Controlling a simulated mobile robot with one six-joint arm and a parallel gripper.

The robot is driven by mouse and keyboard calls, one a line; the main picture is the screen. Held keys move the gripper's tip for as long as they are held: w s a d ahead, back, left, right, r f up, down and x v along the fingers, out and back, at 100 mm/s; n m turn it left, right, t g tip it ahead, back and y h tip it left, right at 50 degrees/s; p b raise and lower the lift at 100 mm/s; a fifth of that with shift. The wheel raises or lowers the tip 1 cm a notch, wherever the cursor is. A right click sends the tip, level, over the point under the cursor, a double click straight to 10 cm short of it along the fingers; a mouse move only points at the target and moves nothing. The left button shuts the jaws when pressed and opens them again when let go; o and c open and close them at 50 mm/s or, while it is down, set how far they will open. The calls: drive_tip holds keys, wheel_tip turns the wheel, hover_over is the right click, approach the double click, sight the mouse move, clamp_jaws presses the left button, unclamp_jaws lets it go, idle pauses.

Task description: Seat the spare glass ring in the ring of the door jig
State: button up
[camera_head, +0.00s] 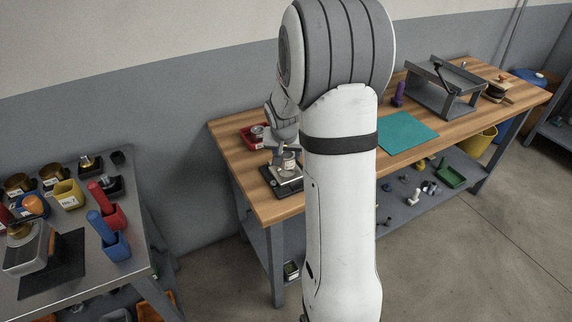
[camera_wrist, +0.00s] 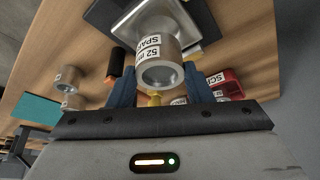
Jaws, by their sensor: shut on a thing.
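The spare glass ring (camera_wrist: 162,58) is a silver cylinder with a white label reading "52" and "SPA" and a glassy round end. It sits between the blue fingers of my gripper (camera_wrist: 158,82), which is shut on it. Behind it is the door jig (camera_wrist: 128,22), a grey plate on a black base. The ring overlaps the plate, and I cannot tell whether they touch. The jig's own ring is not clearly visible. In the head view, the jig (camera_head: 284,181) stands at the bench's near left end, with the spare ring (camera_head: 287,164) over it, partly hidden by my arm.
A red tray (camera_wrist: 230,88) lies close beside the jig. An orange-and-black item (camera_wrist: 115,66) and labelled cylinders (camera_wrist: 70,76) are on the other side. The teal mat (camera_head: 408,132) and a grey metal stand (camera_head: 445,90) are farther right. A cluttered metal table (camera_head: 145,262) stands left.

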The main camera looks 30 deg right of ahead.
sight(286, 158)
drive_tip(key=shift+f, duration=1.95)
drive_tip(key=shift+f+b, duration=0.15)
drive_tip(key=shift+b, duration=0.15)
drive_tip(key=o, duration=1)
drive_tip(key=shift+o, duration=0.2)
drive_tip(key=shift+r, duration=0.4)
drive_tip(key=v, duration=1.1)
drive_tip(key=s+a+r+n+y, duration=0.1)
drive_tip(key=s+a+r+n, duration=0.1)
drive_tip(key=s+a, duration=0.4)
drive_tip(key=s+a+r+n+g+y, duration=0.1)
drive_tip(key=s+a+n, duration=0.3)
drive_tip(key=s, duration=1.2)
drive_tip(key=a+r, duration=0.1)
drive_tip(key=a, duration=0.2)
drive_tip(key=shift+a, duration=0.35)
